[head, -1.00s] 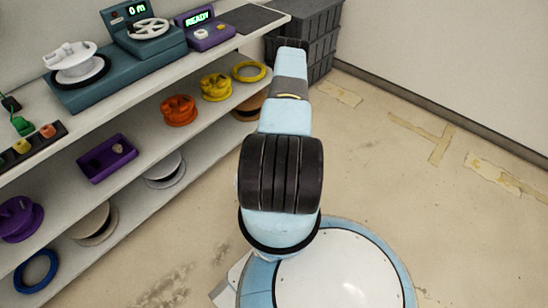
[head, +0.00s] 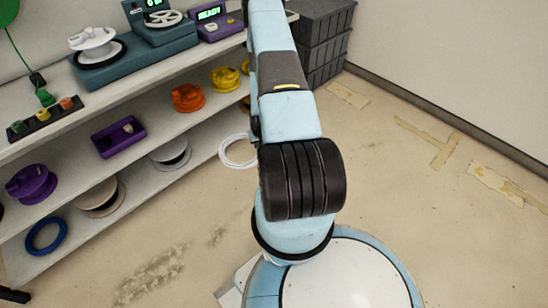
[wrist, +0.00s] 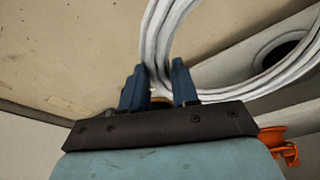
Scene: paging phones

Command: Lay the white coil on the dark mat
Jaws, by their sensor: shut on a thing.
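The white coil (head: 238,150) shows in the head view as a pale ring, left of my arm and in front of the shelves. In the wrist view its bundled strands (wrist: 157,42) pass between the two blue fingers of my gripper (wrist: 158,86), which is shut on them. The rest of the loop curves off to the right and out of the frame. The gripper is hidden by my arm in the head view. The dark mat (head: 236,13) lies at the right end of the top shelf, mostly hidden behind my arm.
The top shelf also holds the READY box (head: 214,24) and a teal base (head: 140,56) with a white spool. Dark crates (head: 322,45) stand behind.

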